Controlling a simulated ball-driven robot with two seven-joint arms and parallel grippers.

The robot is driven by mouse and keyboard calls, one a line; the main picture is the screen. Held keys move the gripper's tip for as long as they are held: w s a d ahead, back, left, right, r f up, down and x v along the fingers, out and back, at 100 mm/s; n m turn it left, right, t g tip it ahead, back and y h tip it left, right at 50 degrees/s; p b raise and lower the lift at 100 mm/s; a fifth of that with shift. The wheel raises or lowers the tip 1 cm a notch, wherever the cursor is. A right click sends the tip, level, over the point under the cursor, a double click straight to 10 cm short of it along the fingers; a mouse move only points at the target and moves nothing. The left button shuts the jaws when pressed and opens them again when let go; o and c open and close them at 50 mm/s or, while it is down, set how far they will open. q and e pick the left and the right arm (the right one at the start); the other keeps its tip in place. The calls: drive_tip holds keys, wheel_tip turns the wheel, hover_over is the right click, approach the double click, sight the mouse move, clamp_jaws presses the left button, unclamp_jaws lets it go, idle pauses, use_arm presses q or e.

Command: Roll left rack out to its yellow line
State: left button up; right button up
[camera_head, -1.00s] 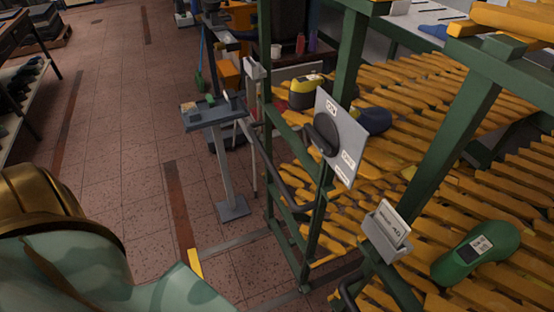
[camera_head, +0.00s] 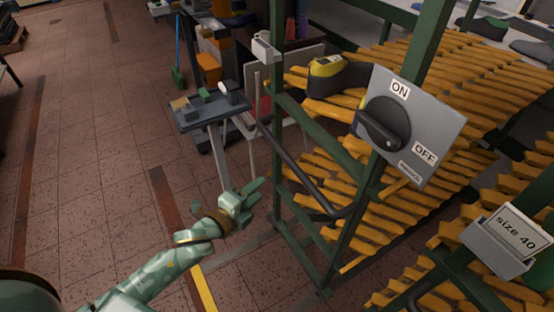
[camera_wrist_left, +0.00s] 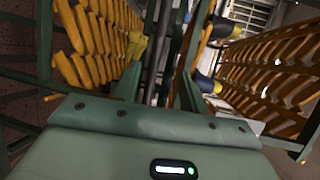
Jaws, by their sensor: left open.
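A rack (camera_head: 322,262) with a green frame and yellow slatted shelves stands right of centre in the head view. A dark bent handle bar (camera_head: 300,178) runs along its near side. A yellow floor line (camera_head: 203,290) lies at lower left, on the open floor beside the rack. My left gripper (camera_head: 256,192) is left of the rack's near post, apart from the bar in the picture. In the left wrist view its two fingers (camera_wrist_left: 157,88) are spread with nothing held between them. My right gripper is not in view.
A grey ON/OFF switch panel (camera_head: 415,125) juts out in front of the rack. A size 40 card holder (camera_head: 497,243) is at lower right. A small pedestal table (camera_head: 208,110) stands left of the rack. Tiled floor (camera_head: 95,185) at left is clear.

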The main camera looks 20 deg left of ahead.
sight(291, 163)
use_arm(q)
drive_tip(key=b+x, duration=0.2)
drive_tip(key=x, duration=0.6)
drive_tip(key=b+x, duration=0.2)
drive_tip(key=x, duration=0.6)
drive_tip(key=shift+s+f+b, duration=0.1)
drive_tip(key=shift+f+b, duration=0.15)
drive_tip(key=shift+b, duration=0.05)
drive_tip(key=shift+w+d, duration=0.1)
drive_tip(key=shift+w, duration=0.1)
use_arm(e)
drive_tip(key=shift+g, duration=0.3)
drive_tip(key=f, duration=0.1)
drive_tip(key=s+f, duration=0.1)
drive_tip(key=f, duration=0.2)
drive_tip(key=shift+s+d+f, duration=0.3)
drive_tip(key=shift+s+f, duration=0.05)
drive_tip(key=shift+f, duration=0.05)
use_arm(q)
drive_tip(key=shift+r, duration=0.1)
drive_tip(key=c, duration=0.9)
clamp_jaws()
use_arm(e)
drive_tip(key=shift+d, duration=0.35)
